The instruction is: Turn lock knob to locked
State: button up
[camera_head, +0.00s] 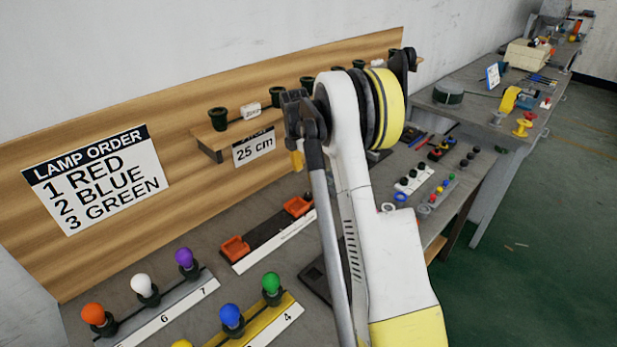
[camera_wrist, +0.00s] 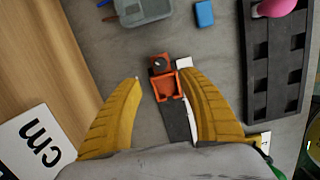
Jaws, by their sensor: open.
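In the wrist view my gripper (camera_wrist: 160,78) is open, with its two yellow fingers spread and nothing held between them. An orange fixture (camera_wrist: 167,88) with an open square frame lies between and just beyond the fingertips. At its far end is an orange block with a small dark round knob (camera_wrist: 160,64), which appears to be the lock knob. The fingers look apart from it; its turned position is too small to read. In the head view my arm covers the gripper and most of the area below it. Two orange fixtures (camera_head: 236,248) (camera_head: 297,206) show left of the arm.
In the wrist view a grey bin (camera_wrist: 143,12) and a blue block (camera_wrist: 204,14) lie beyond the fixture. A black rack (camera_wrist: 258,80) stands right, and a wooden board (camera_wrist: 40,60) left. In the head view several coloured bulbs (camera_head: 143,286) stand in sockets at the front left.

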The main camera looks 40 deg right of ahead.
aim_at(308, 195)
jog(key=f+h+b, duration=0.1)
jog(key=f, duration=0.2)
jog(key=f+n+h+b, duration=0.1)
jog(key=f, duration=0.3)
jog(key=d+f+b, duration=0.1)
jog(key=f, duration=0.2)
jog(key=shift+d+f+t+h, duration=0.1)
jog(key=shift+f+t+h, duration=0.15)
jog(key=shift+t+h, duration=0.15)
grip_shut()
